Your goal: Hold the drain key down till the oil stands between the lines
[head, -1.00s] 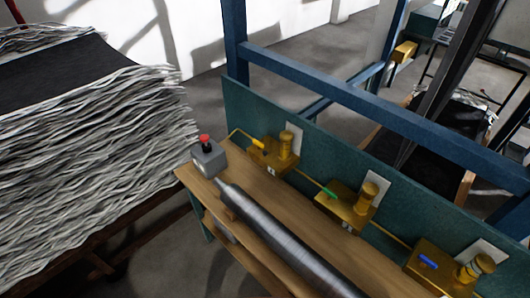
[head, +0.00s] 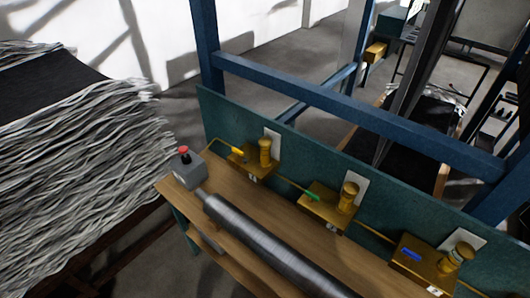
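Three brass units stand in a row along a teal back panel on the wooden bench. The left unit (head: 252,160) has a small yellow piece on top, the middle unit (head: 329,206) a green key (head: 311,196), and the right unit (head: 427,266) a blue key (head: 411,254). Each has an upright brass cylinder in front of a pale plate, and brass pipes link them. I cannot make out oil or level lines at this size. Neither of my grippers shows in the head view.
A dark metal roller (head: 265,243) lies along the bench (head: 228,192). A grey box with a red button (head: 184,168) sits at the bench's left end. A tall stack of wavy grey sheets (head: 75,150) fills the left. Blue frame beams (head: 350,115) cross above and behind the panel.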

